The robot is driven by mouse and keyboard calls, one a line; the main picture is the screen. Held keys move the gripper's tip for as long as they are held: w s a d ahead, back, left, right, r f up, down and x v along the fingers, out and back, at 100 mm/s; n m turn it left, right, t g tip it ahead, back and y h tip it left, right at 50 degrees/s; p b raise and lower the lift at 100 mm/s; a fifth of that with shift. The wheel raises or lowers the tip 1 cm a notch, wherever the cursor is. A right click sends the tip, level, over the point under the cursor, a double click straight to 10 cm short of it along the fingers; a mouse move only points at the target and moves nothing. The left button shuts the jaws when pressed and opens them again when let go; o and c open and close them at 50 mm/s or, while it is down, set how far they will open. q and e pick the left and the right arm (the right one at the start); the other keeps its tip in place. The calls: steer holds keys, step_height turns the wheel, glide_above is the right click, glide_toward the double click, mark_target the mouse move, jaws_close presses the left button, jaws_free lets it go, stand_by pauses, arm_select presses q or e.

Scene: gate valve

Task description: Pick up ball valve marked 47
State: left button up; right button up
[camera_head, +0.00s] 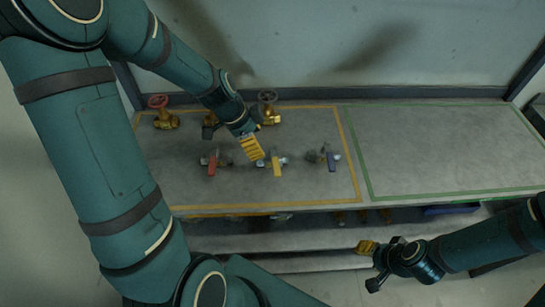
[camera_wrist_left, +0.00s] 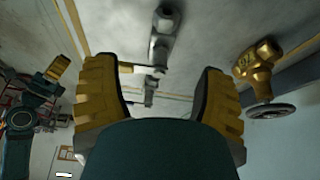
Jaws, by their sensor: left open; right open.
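Three ball valves stand in a row on the table's yellow-outlined area in the head view: one with a red handle (camera_head: 212,164), one with a yellow handle (camera_head: 277,167), one with a blue handle (camera_head: 331,160). No number 47 is legible on them. My left gripper (camera_head: 251,148) is just above and left of the yellow-handled valve in the picture, partly covering it. In the left wrist view its fingers (camera_wrist_left: 158,84) are spread apart, with grey valve bodies (camera_wrist_left: 165,35) beyond them and nothing held. My right gripper (camera_head: 369,252) is open and empty in front of the table.
Behind the ball valves stand brass gate valves, one red-wheeled (camera_head: 163,115) and one grey-wheeled (camera_head: 268,108); another is partly behind my left arm. A brass valve (camera_wrist_left: 257,68) with unclear marking is right in the left wrist view. The green-outlined area (camera_head: 450,150) is empty.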

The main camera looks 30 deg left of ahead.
mark_target(266, 156)
arm_select(q)
steer(key=shift+a+b+x, duration=0.15)
steer(key=shift+b+x, duration=0.05)
steer(key=shift+x, duration=2.2)
steer(key=shift+a+b+x, duration=0.1)
steer(key=shift+b+x, duration=0.05)
steer(key=shift+x, duration=2.25)
steer(key=shift+f, duration=0.1)
jaws_close()
